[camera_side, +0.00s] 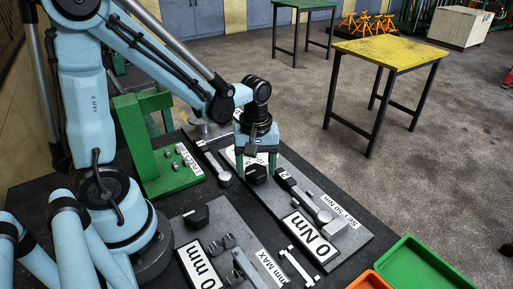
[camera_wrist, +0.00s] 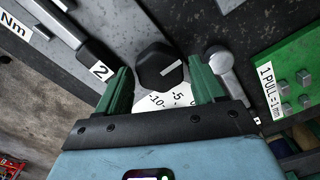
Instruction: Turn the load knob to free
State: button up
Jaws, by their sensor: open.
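A black faceted knob (camera_side: 257,174) sits on a grey panel, below my gripper. In the wrist view the knob (camera_wrist: 158,66) carries a short white mark and stands beside a white dial plate (camera_wrist: 172,99) with numbers such as -10 and -5. I cannot read the word "free" or tell for sure that this is the load knob. My gripper (camera_side: 257,168) is open, its green fingers on either side of the knob. In the wrist view my gripper (camera_wrist: 165,80) shows no clear contact with it. Part of the dial is hidden by the gripper.
A second black knob (camera_side: 196,215) sits on the nearer panel. A black-handled lever (camera_side: 300,195) lies right of my gripper, and a grey round-ended lever (camera_side: 222,172) lies left. A green block fixture (camera_side: 135,140) stands behind left. Green (camera_side: 415,268) and orange trays are front right.

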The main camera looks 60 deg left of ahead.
aim_at(255, 173)
notch_tip(255, 173, up, 12)
dwell(0.8)
jog(key=shift+s+d+f+m+t, duration=0.35)
jog(key=shift+m+t, duration=0.8)
jog(key=shift+m, duration=0.9)
jog(key=shift+s+d+f+m+t, duration=0.25)
jog(key=shift+d+m+t, duration=0.25)
jog(key=shift+m+t, duration=1.1)
jog(key=shift+s+d+f+m+t, duration=0.35)
jog(key=shift+m+t, duration=0.4)
jog(key=shift+m, duration=1.7)
jog(key=shift+r, duration=0.1)
